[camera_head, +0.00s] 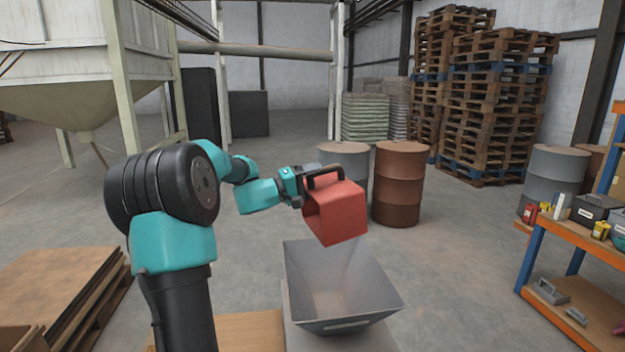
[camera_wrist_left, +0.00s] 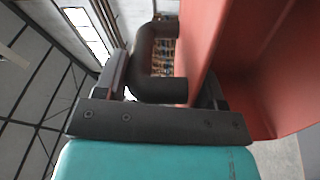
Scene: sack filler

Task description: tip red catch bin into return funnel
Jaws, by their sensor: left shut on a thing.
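The red catch bin (camera_head: 338,213) is held in the air, tilted, above the back part of the grey return funnel (camera_head: 345,295). My left gripper (camera_head: 312,180) is shut on the bin's black handle, which also shows in the left wrist view (camera_wrist_left: 150,65). The red wall of the bin (camera_wrist_left: 215,60) fills the right of the left wrist view. The bin's open side faces left and down in the head view. The funnel is open at the top, and no contents show in it. My right gripper is not in view.
A brown drum (camera_head: 399,185) and a grey drum stand behind the bin. A shelf with an orange and blue frame (camera_head: 545,245) holds small items at the right. Flat boards (camera_head: 60,285) lie at the lower left. The floor between funnel and shelf is clear.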

